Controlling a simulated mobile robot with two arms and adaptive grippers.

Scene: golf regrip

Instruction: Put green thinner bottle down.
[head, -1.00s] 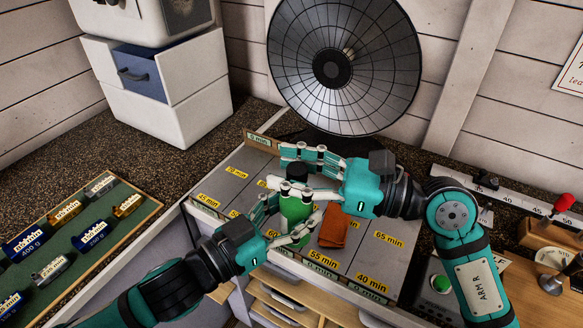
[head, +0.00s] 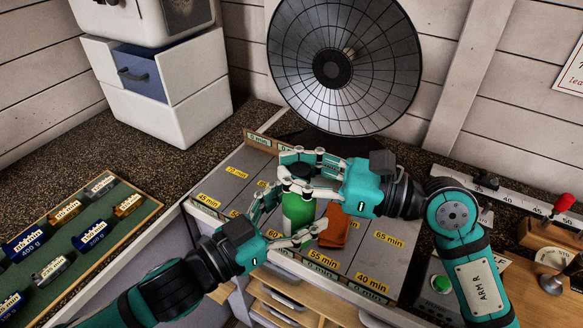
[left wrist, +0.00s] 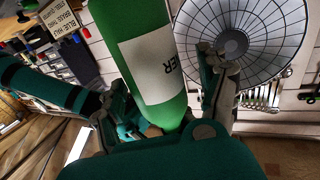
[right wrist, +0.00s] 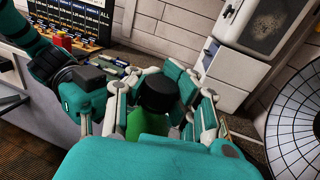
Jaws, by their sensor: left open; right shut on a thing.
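The green thinner bottle (head: 298,210) is upright above the grey board marked in minutes. Its black cap (right wrist: 157,92) shows between the fingers in the right wrist view. My right gripper (head: 286,171) is shut on the bottle near its top. My left gripper (head: 297,208) is open, its fingers on either side of the bottle's lower body. In the left wrist view, the bottle (left wrist: 145,60) with its white label lies between the spread fingers. Whether the bottle's base touches the board is hidden.
The grey board (head: 372,258) has minute labels. An orange cloth (head: 335,226) lies on it, right beside the bottle. A large round reflector (head: 345,65) stands behind.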

